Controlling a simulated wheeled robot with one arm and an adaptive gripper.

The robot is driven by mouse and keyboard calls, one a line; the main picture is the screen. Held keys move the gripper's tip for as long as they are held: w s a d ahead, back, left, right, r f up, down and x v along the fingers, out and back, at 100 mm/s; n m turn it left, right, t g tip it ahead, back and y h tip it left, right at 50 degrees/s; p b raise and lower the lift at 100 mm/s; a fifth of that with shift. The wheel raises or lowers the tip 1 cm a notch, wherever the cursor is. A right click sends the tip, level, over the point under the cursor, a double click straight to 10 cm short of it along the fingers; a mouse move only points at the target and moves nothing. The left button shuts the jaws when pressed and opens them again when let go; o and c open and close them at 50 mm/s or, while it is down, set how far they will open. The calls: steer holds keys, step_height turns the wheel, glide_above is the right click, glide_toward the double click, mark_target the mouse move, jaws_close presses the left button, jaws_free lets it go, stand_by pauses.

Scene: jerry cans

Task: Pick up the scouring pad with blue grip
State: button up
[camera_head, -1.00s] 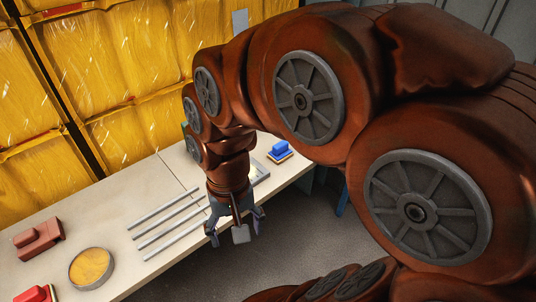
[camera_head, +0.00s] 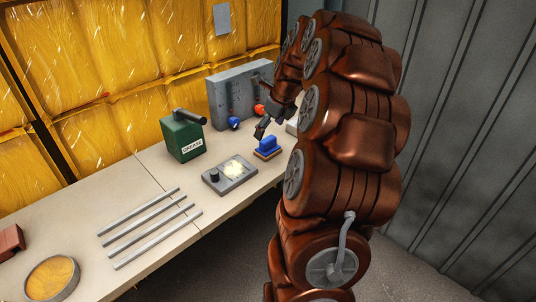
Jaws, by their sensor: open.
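The scouring pad with blue grip (camera_head: 267,148) lies on the table toward its right end, blue handle up on a tan base. My gripper (camera_head: 262,130) is open and hangs just above and behind the pad, apart from it as far as I can see. Part of the gripper is hidden behind my arm.
A grey device with a black knob (camera_head: 229,174) lies left of the pad. Behind stand a green grease can (camera_head: 182,136) and a grey box (camera_head: 232,98) with blue and red knobs. Several metal rods (camera_head: 150,225) and a round tin (camera_head: 52,278) lie further left.

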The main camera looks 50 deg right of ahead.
mark_target(269, 139)
steer(key=shift+m, duration=0.7)
steer(key=shift+w+d+f+p, duration=0.1)
steer(key=shift+w+d+f, duration=0.35)
steer(key=shift+f, duration=0.85)
steer(key=shift+w+d+f+p, duration=0.15)
steer(key=shift+w+d+f, duration=0.3)
steer(key=shift+f, duration=0.8)
steer(key=shift+w+d+f+p, duration=0.1)
steer(key=shift+w+d+f, duration=0.35)
steer(key=shift+f, duration=0.85)
steer(key=shift+w+a, duration=0.1)
steer(key=shift+a, duration=0.05)
steer(key=c, duration=1.3)
steer(key=shift+r, duration=0.1)
steer(key=shift+r, duration=1.65)
steer(key=s+a, duration=0.2)
steer(key=a, duration=0.2)
steer(key=s+a+r+b, duration=0.1)
steer(key=s+a, duration=0.2)
steer(key=a, duration=0.2)
steer(key=s+a, duration=0.2)
steer(key=a, duration=0.3)
steer(key=shift+s+r+b, duration=0.3)
steer(key=shift+s+b, duration=0.05)
